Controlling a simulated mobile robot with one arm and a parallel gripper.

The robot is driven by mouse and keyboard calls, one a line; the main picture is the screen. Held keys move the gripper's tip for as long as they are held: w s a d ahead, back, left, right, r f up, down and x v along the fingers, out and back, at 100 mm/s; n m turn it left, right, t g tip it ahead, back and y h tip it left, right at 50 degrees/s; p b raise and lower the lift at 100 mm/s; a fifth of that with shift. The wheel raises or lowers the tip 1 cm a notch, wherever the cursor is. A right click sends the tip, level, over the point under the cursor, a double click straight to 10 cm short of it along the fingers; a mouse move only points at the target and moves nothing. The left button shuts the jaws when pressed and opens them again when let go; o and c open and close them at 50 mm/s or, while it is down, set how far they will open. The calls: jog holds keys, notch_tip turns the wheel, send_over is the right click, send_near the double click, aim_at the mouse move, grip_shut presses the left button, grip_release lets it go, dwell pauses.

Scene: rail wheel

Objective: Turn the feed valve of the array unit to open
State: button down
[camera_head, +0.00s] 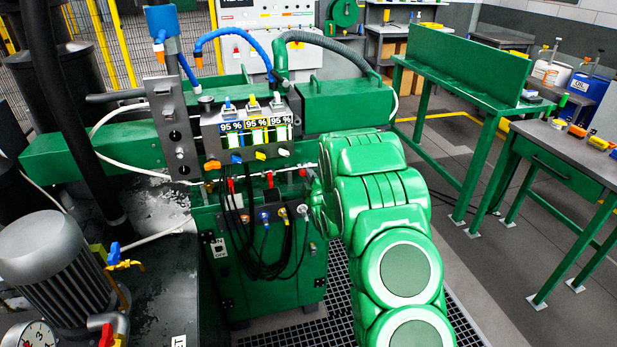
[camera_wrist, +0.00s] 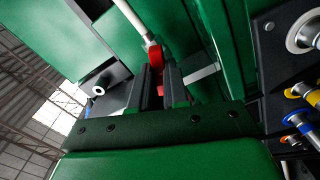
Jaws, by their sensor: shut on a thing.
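The array unit is a grey box (camera_head: 247,130) with three lit 95 % displays, above a green cabinet (camera_head: 262,265). In the wrist view a red valve handle (camera_wrist: 154,56) sits at the end of a white pipe (camera_wrist: 131,16). My gripper (camera_wrist: 162,72) has its two dark fingers closed around the lower part of this red handle. The fingers hide part of the handle, and I cannot tell whether the valve is open or closed. In the head view my green arm reaches to the cabinet's right side and hides the gripper.
Coloured knobs and black cables (camera_head: 262,235) hang on the cabinet front. In the wrist view yellow and blue connectors (camera_wrist: 300,120) are at the right. A motor (camera_head: 55,262) stands at the left. Green workbenches (camera_head: 470,95) stand at the right, with free floor between.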

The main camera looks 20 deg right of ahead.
dwell(0.3)
jog(key=n, duration=0.4)
jog(key=c, duration=1)
grip_release()
jog(key=shift+s, duration=0.1)
jog(key=s, duration=0.6)
jog(key=shift+s, duration=0.4)
